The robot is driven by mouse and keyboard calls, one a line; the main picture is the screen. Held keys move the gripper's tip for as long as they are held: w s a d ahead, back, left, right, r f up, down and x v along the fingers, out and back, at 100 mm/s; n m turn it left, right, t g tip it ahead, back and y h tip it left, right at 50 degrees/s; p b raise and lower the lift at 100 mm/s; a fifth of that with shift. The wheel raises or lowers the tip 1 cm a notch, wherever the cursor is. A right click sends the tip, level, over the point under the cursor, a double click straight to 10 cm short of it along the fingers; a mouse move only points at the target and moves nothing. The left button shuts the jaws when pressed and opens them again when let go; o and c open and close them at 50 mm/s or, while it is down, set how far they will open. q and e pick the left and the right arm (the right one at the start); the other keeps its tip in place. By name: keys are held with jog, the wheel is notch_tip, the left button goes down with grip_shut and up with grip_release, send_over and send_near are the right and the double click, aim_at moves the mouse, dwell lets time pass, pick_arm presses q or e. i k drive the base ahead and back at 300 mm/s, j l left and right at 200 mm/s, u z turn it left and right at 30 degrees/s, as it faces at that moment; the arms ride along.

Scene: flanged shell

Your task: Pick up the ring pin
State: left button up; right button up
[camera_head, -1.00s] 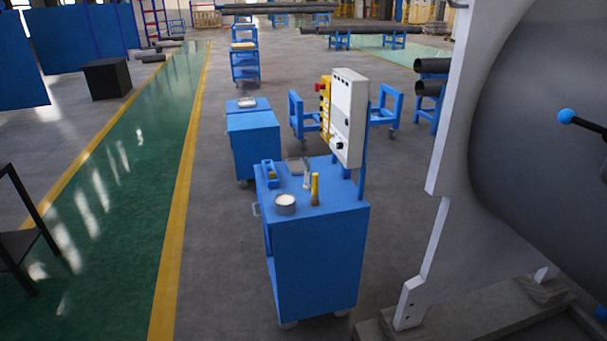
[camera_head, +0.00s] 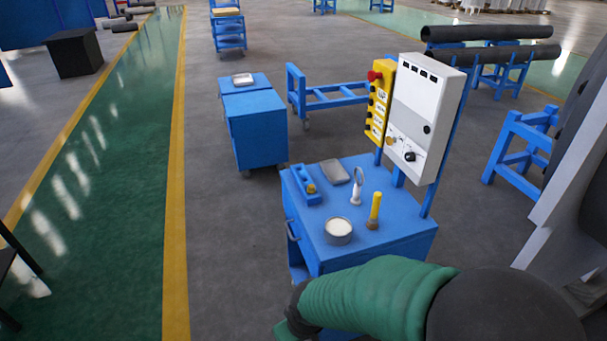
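The ring pin (camera_head: 357,189), a small pale metal pin with a ring at its upper end, stands upright on the top of the blue cart (camera_head: 398,232). My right arm, in a green sleeve, reaches in from the lower right, in front of the cart and apart from the pin. Neither gripper's fingers show; my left arm is out of view.
A blue holder (camera_head: 307,190) and a grey tray (camera_head: 335,172) lie on the cart's far part. A white control box (camera_head: 425,115) with a yellow button panel (camera_head: 378,105) rises at its back right. A second blue cart (camera_head: 255,125) stands behind. Open floor lies left.

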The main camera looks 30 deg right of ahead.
aim_at(355, 201)
jog(key=i+j+z, duration=0.1)
jog(key=i+z, duration=0.15)
jog(key=i, duration=0.25)
jog(key=i+j+z, duration=0.25)
jog(key=i, duration=0.25)
jog(key=i+j+z, duration=0.15)
jog(key=z, duration=0.35)
jog(key=i+j+z, duration=0.2)
jog(key=z, duration=0.3)
jog(key=i+j+z, duration=0.2)
jog(key=z, duration=0.25)
jog(key=i+j+z, duration=0.1)
jog(key=j+z, duration=0.7)
jog(key=z, duration=0.2)
jog(key=j+z, duration=0.55)
jog(key=j, duration=0.25)
jog(key=i+j, duration=0.3)
jog(key=i, duration=0.1)
